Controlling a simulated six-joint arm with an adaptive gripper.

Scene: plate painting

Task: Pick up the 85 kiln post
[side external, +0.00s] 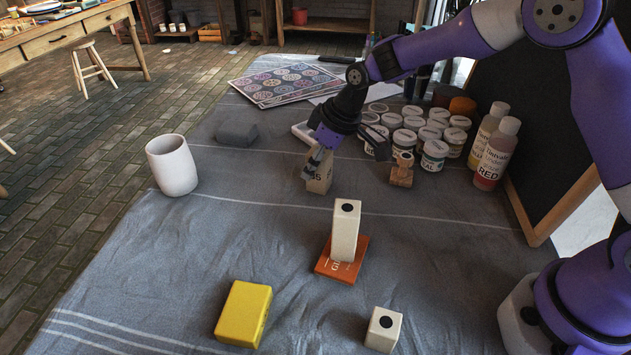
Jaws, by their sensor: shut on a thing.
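The 85 kiln post (321,182) is a beige block with dark digits low on its front, only partly readable. My gripper (316,160) reaches it from above and is shut on its top part. The fingers hide some of the upper post. The post is roughly upright, and I cannot tell whether its base touches the cloth.
A tall pale post with a black dot (345,225) stands on an orange block (329,267) in front. Several paint jars (433,156) crowd the right.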

